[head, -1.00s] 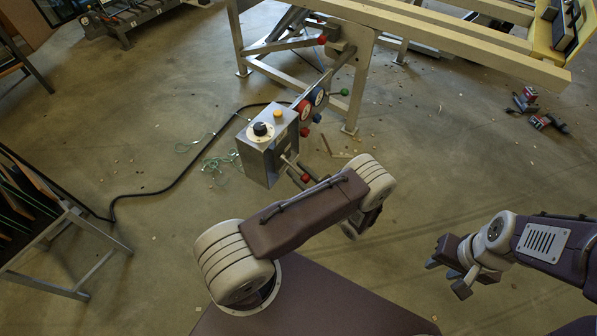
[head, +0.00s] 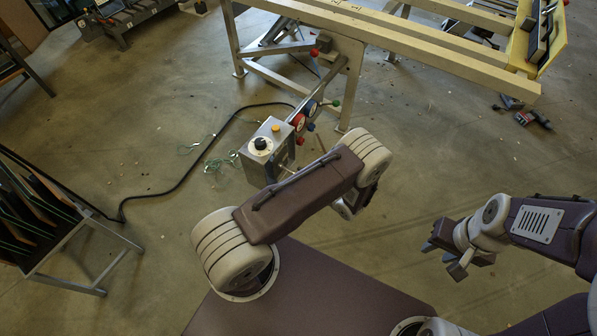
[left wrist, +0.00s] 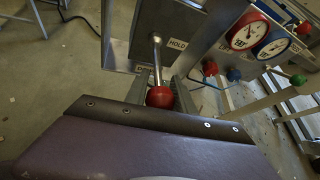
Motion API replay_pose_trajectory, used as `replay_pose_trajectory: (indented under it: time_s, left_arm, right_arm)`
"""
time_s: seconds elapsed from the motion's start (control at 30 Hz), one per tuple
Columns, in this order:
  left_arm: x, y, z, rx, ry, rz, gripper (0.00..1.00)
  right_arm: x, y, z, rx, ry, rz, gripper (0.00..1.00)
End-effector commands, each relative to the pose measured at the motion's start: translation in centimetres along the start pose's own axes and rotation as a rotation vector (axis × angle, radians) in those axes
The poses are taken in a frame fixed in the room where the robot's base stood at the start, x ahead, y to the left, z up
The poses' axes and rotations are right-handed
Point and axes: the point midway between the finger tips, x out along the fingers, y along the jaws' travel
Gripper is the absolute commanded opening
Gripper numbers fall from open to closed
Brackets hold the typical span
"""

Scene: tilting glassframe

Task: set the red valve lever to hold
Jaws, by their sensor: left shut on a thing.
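The red valve lever (left wrist: 157,62) is a metal rod with a red ball knob, on a grey control box (head: 253,165). In the left wrist view it hangs down from its pivot, beside a partly covered label. The HOLD label (left wrist: 178,44) is right of the pivot. My left gripper (left wrist: 160,99) is shut on the red knob, its fingers mostly hidden behind my wrist housing. In the head view my left arm hides the lever and this gripper. My right gripper (head: 443,258) is open and empty, well away from the box.
Red and blue gauges (left wrist: 248,31) and small red, blue and green knobs sit right of the box. A cream steel frame (head: 400,35) stands behind. A black cable (head: 190,165) curves over the floor. A panel rack (head: 60,225) is at left.

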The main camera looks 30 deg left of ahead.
Motion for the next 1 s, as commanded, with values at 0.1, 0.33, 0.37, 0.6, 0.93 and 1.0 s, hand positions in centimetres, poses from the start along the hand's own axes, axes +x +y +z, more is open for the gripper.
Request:
replay_pose_trajectory:
  time_s: [0.1, 0.33, 0.37, 0.6, 0.93, 1.0]
  left_arm:
    - [-0.16, -0.02, 0.24, -0.004, 0.019, 0.002, 0.00]
    - [-0.13, -0.01, 0.11, -0.007, 0.029, 0.003, 0.00]
    - [-0.12, -0.01, 0.10, -0.007, 0.029, 0.003, 0.00]
    - [-0.12, -0.02, 0.11, -0.008, 0.029, 0.002, 0.47]
    - [-0.25, -0.07, 0.17, -0.007, 0.027, 0.001, 0.52]
    - [-0.96, -0.18, 0.25, -0.007, 0.028, -0.001, 0.52]
  right_arm:
    - [-0.61, -0.01, -0.06, 0.000, 0.000, 0.000, 0.36]
    - [-0.64, -0.01, -0.06, 0.000, 0.000, 0.000, 0.36]
    - [-0.63, -0.01, -0.06, 0.000, 0.000, 0.000, 0.36]
    - [-0.63, -0.01, -0.06, 0.000, 0.000, 0.000, 0.36]
    - [-0.68, -0.01, -0.07, 0.000, 0.000, 0.000, 0.36]
    - [-0.86, -0.02, -0.09, 0.000, 0.000, 0.000, 0.36]
